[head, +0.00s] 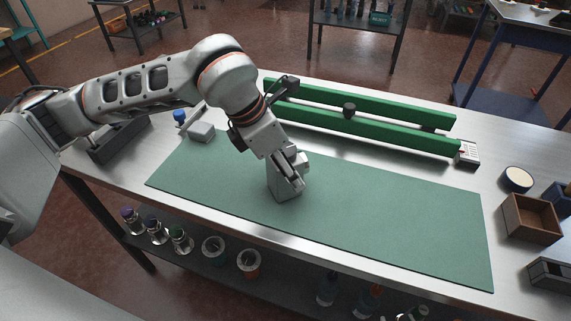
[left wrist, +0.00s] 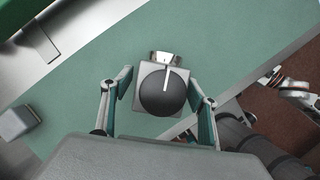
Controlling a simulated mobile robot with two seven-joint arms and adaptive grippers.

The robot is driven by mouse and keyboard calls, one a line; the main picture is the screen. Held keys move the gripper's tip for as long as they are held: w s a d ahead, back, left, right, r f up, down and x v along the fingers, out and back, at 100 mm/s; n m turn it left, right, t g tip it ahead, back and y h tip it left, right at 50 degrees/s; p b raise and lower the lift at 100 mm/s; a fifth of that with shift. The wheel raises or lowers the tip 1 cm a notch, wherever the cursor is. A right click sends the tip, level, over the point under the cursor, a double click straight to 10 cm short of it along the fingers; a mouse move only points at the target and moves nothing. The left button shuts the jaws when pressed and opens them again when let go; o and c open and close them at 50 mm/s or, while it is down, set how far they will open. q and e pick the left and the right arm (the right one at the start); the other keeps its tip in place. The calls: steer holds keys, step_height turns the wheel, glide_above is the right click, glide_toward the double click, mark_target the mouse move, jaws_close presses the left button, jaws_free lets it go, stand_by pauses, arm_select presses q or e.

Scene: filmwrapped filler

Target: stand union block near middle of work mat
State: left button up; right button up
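The union block (head: 284,192) is a grey block standing on the green work mat (head: 390,220), left of the mat's middle. In the left wrist view the block (left wrist: 145,78) carries a round dark knob with a white stripe. My left gripper (head: 294,176) is directly above it, pointing down, and partly hides it in the head view. In the wrist view the two fingers of the left gripper (left wrist: 160,85) are spread on either side of the block, with a narrow gap at the left finger. Contact at the right finger is unclear. My right gripper is not in view.
Green rails (head: 370,125) with a black knob lie behind the mat. A small grey block (head: 201,132) lies at the mat's back left corner. A wooden box (head: 531,219) and a round cream-topped item (head: 517,179) stand at the right. The mat's right half is clear.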

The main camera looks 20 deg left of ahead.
arm_select(q)
steer(key=shift+r, duration=0.2)
steer(key=v, duration=1.2)
steer(key=shift+f, duration=0.1)
steer(key=shift+s, duration=0.15)
